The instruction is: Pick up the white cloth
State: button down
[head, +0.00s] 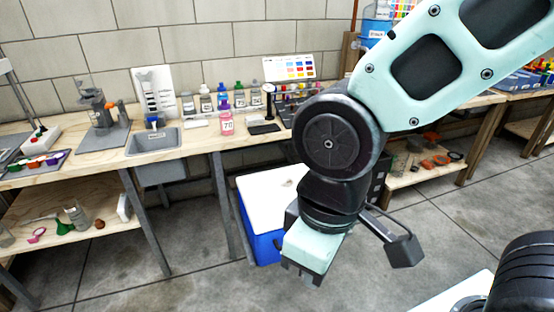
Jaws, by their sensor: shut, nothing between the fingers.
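I cannot make out a white cloth for certain. A small white flat item (195,123) lies on the workbench right of the grey sink and may be it, but it is too small to tell. My gripper (301,277) points down in front of the bench, low over the floor and close to the blue cooler. Its fingers are shut, with nothing seen between them. It is well away from the bench top.
The wooden workbench (100,160) holds bottles, including a pink one (226,122), a grey sink (152,141) and a microscope-like stand (100,110). A blue cooler with a white lid (262,200) stands below. Grey floor (195,260) is clear at the front left.

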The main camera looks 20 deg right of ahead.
aim_at(257, 119)
jog(key=i+j+z, duration=0.15)
jog(key=i+j, duration=0.2)
jog(key=i+j+z, duration=0.15)
jog(key=i+j, duration=0.25)
jog(key=i+j+z, duration=0.15)
jog(key=i+j, duration=0.35)
jog(key=i+j+z, duration=0.15)
jog(key=i+j, duration=0.25)
jog(key=i+j+z, duration=0.15)
jog(key=i+j, duration=0.2)
jog(key=j, duration=0.25)
